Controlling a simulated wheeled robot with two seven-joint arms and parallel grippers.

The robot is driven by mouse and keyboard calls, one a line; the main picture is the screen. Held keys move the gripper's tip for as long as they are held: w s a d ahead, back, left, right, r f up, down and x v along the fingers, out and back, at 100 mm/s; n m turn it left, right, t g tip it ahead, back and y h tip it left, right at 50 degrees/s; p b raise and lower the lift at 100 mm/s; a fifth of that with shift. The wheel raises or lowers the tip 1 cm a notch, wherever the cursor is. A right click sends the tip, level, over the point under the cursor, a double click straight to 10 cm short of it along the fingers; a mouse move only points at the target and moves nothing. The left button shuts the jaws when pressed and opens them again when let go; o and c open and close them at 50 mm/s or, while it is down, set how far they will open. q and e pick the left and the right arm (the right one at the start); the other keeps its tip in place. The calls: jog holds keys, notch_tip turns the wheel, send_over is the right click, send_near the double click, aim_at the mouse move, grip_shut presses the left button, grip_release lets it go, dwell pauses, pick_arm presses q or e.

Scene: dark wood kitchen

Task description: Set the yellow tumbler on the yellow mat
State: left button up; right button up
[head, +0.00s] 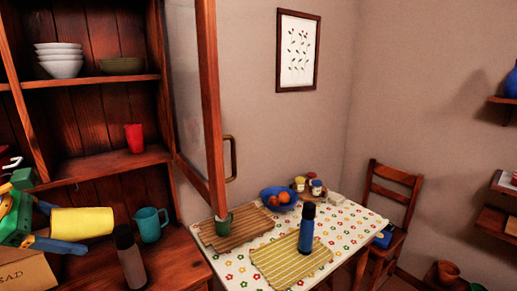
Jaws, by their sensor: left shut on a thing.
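My left gripper (66,227) is at the far left of the head view, shut on the yellow tumbler (88,222). The tumbler lies on its side in the fingers, its length running left to right, in front of the wooden cabinet. The yellow mat (275,264) is striped and lies on the table at the lower middle, well to the right of the gripper. A blue bottle (306,230) with a dark cap stands upright at the mat's far right part. My right gripper is not in view.
An open glass cabinet door (209,110) stands between gripper and table. A teal mug (150,224) and a dark bottle (129,258) stand on the counter near the tumbler.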

pick_arm(q)
jog(key=a+f+n+t, duration=0.3)
jog(key=a+f+n, duration=0.2)
jog(key=f+n, duration=0.1)
jog(key=s+d+f+m+g+h+b, duration=0.1)
jog(key=s+d+f+m, duration=0.1)
jog(key=d, duration=0.7)
jog(key=s+d+f+m+g+h+b, duration=0.1)
jog(key=s+d+f, duration=0.3)
jog(key=d, duration=0.6)
jog(key=s+d+f+m+g+h+b, duration=0.2)
jog(key=s+d, duration=0.3)
jog(key=d, duration=0.5)
jog(key=shift+f+m+h, duration=0.7)
jog(key=shift+f, duration=0.2)
